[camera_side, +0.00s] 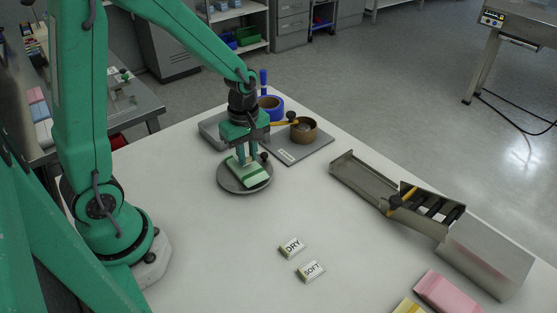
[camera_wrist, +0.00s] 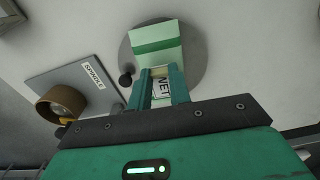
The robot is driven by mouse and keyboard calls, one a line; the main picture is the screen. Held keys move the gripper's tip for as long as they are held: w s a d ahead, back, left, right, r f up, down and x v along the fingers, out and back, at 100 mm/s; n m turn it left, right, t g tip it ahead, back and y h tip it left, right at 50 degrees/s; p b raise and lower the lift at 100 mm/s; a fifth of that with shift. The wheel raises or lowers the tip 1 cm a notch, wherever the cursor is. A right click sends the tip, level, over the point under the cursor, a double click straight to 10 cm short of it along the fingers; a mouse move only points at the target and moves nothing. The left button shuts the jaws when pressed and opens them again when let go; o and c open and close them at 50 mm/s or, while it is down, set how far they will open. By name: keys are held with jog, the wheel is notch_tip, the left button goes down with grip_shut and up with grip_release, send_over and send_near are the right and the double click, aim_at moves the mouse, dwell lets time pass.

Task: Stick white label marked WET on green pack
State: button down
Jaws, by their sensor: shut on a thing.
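The green pack (camera_side: 256,177) lies on a round grey plate (camera_side: 231,186); pale green with a darker green band, it also shows in the wrist view (camera_wrist: 155,37). My gripper (camera_side: 247,159) is over the pack's far end in the side view. In the wrist view my gripper (camera_wrist: 157,82) is shut on the white label marked WET (camera_wrist: 161,88), whose lettering shows between the fingers. The label is at the pack's near edge in that view. I cannot tell whether it touches the pack.
White labels DRY (camera_side: 292,248) and SOFT (camera_side: 311,271) lie on the table. A grey SPINDLE plate (camera_side: 303,152) with a brown roll (camera_side: 304,131) is beside the round plate. A metal chute (camera_side: 365,180) and pink pack (camera_side: 450,293) are at right.

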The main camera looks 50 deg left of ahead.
jog(key=shift+f, duration=0.95)
dwell(1.6)
jog(key=c, duration=2.1)
grip_release()
jog(key=o, duration=0.4)
jog(key=shift+o, duration=0.3)
jog(key=o, duration=0.4)
jog(key=shift+o, duration=0.2)
jog(key=shift+r, duration=0.15)
jog(key=shift+r, duration=3.85)
